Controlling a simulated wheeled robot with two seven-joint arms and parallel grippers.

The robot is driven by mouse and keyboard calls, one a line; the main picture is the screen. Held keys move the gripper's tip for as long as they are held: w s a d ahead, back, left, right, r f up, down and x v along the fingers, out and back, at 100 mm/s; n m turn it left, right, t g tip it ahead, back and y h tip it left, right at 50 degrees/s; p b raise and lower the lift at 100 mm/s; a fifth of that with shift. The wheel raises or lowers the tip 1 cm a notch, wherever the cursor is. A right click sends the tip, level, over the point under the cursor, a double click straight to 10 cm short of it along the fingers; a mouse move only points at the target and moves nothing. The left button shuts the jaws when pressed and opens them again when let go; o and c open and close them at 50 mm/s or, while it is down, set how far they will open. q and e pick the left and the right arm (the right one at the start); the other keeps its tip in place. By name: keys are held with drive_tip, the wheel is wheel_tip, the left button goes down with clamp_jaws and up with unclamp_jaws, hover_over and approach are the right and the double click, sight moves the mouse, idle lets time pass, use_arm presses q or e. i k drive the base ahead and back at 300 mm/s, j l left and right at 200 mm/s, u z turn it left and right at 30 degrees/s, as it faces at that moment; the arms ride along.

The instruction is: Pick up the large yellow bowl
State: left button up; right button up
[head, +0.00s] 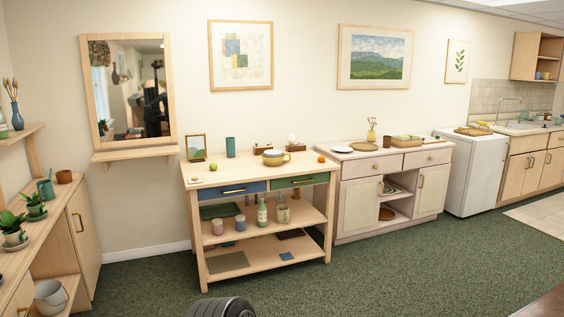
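A yellow-tan bowl-like vessel (275,158) stands on the top of the wooden console table (216,178), towards its back right. It looks small at this distance, with a darker side and what may be a handle at its right. I cannot tell for sure that it is the large yellow bowl, and I see no clearer one. Neither of my grippers shows in the head view.
On the same table top are a green cup (230,147), an orange fruit (321,159), a green fruit (213,167) and a small frame (196,148). A white-topped cabinet (352,209) stands to the right. Green carpet (330,275) in front is open.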

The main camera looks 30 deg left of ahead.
sight(271, 162)
drive_tip(key=i+j+u, duration=0.3)
drive_tip(key=i, duration=0.3)
drive_tip(key=i+u, duration=0.3)
drive_tip(key=i, duration=0.25)
drive_tip(key=i+u, duration=0.1)
drive_tip(key=i, duration=1.2)
drive_tip(key=i+l+u, duration=0.1)
drive_tip(key=i, duration=1.25)
drive_tip(key=i+l+u, duration=0.15)
drive_tip(key=i+u, duration=0.15)
drive_tip(key=i, duration=0.15)
drive_tip(key=i+l+u, duration=0.25)
drive_tip(key=i, duration=0.15)
drive_tip(key=i+l+u, duration=0.3)
drive_tip(key=i, duration=0.1)
